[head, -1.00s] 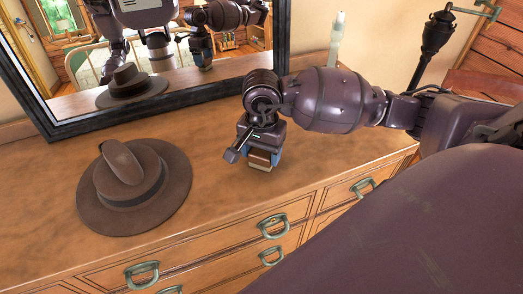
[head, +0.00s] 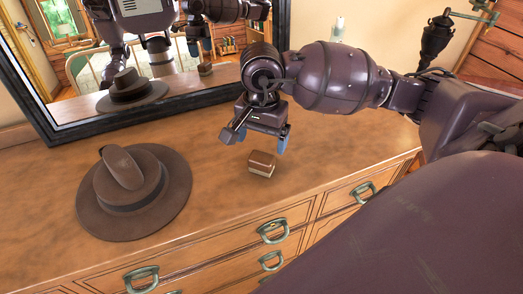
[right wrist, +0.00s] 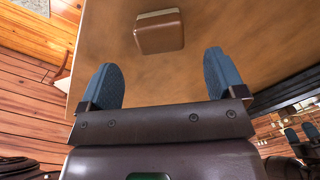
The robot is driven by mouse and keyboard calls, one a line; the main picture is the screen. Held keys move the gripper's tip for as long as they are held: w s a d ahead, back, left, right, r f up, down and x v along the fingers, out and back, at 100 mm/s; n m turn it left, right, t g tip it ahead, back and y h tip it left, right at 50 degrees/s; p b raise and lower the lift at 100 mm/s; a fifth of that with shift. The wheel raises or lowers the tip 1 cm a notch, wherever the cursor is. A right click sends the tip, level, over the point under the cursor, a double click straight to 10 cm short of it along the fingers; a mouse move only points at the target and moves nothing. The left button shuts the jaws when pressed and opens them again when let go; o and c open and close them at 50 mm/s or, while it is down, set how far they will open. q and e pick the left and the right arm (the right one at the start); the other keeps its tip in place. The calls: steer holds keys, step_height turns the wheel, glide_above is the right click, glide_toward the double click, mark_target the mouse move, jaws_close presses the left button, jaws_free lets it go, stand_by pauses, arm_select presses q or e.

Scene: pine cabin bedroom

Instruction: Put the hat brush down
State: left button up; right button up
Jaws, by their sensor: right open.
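The hat brush (head: 262,163), a small block with a brown top and pale lower part, rests on the dresser top (head: 215,205). It also shows in the right wrist view (right wrist: 159,32), beyond the fingertips and apart from them. My right gripper (head: 262,146) is open and empty, a little above and behind the brush. Its two blue fingers (right wrist: 163,75) are spread wide in the right wrist view. My left gripper is not directly in view.
A brown brimmed hat (head: 135,192) lies on the dresser to the left of the brush. A dark-framed mirror (head: 170,112) stands along the back and reflects my body. Drawers with ring handles (head: 273,229) line the front. The dresser top between hat and brush is clear.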

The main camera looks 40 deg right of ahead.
mark_target(261, 157)
arm_select(q)
steer(key=shift+s+f, duration=0.2)
steer(key=shift+s, duration=0.1)
arm_select(e)
step_height(261, 157, up, 6)
arm_select(q)
steer(key=shift+w, duration=0.15)
stand_by(0.3)
steer(key=shift+r, duration=0.1)
arm_select(e)
steer(key=shift+s, duration=0.1)
